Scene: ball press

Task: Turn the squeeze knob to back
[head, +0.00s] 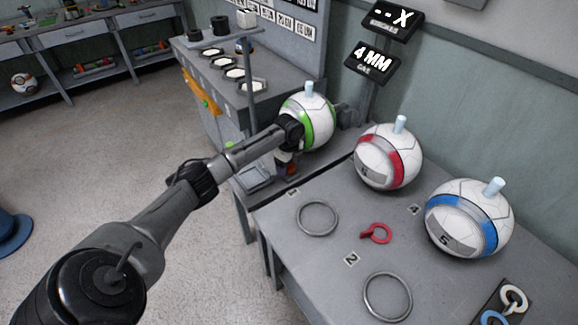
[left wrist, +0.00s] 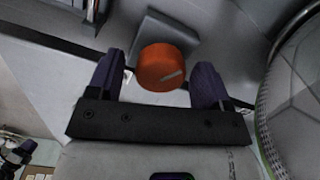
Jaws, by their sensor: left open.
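The squeeze knob (left wrist: 168,68) is a round orange knob with a pale pointer mark, on a grey block (left wrist: 160,32), in the left wrist view. In the head view a small orange-red spot (head: 291,169) shows below the green-banded ball. My left gripper (left wrist: 160,85) is open, with one dark finger on each side of the knob. I cannot tell whether the fingers touch it. In the head view the left gripper (head: 287,155) is at the press, partly hidden by its own arm. My right gripper is not in view.
A green-banded ball (head: 318,118) stands right beside the left gripper. A red-banded ball (head: 389,157) and a blue-banded ball (head: 468,218) stand on the grey table (head: 330,262). Metal rings (head: 317,217) and a red ring-shaped piece (head: 377,233) lie there. Signs (head: 372,63) hang behind.

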